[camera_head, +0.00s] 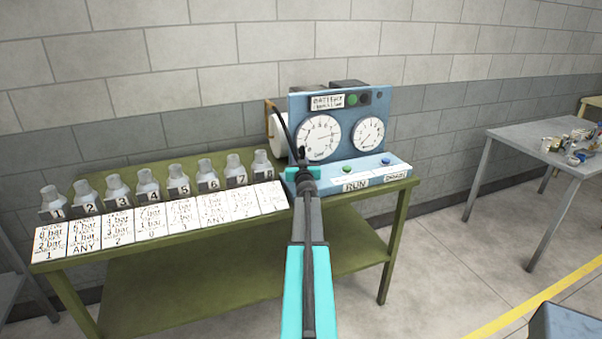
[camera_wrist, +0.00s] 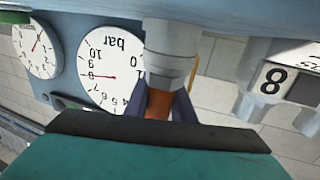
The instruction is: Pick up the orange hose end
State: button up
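The orange hose end (camera_wrist: 158,104) shows in the wrist view between the two fingers of my gripper (camera_wrist: 160,102). The fingers lie close against both its sides, and my gripper looks shut on it. A grey cylindrical fitting (camera_wrist: 170,55) continues from the orange part, away from the wrist. In the head view my gripper (camera_head: 302,176) is at the front of the blue gauge panel, and the orange part is hidden there. A black hose (camera_head: 284,128) arches from the left side of the panel down towards my gripper.
The blue panel (camera_head: 375,101) carries two dials and RUN and DRAIN buttons. Several numbered grey fittings (camera_head: 147,187) stand behind white cards (camera_head: 147,222) on the green bench (camera_head: 240,285). A grey table (camera_head: 520,133) stands at the right. Floor between bench and table is clear.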

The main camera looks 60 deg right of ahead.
grip_shut()
jog(key=shift+r, duration=0.15)
notch_tip(320, 180, up, 10)
jog(key=p, duration=0.6)
jog(key=shift+p, duration=0.4)
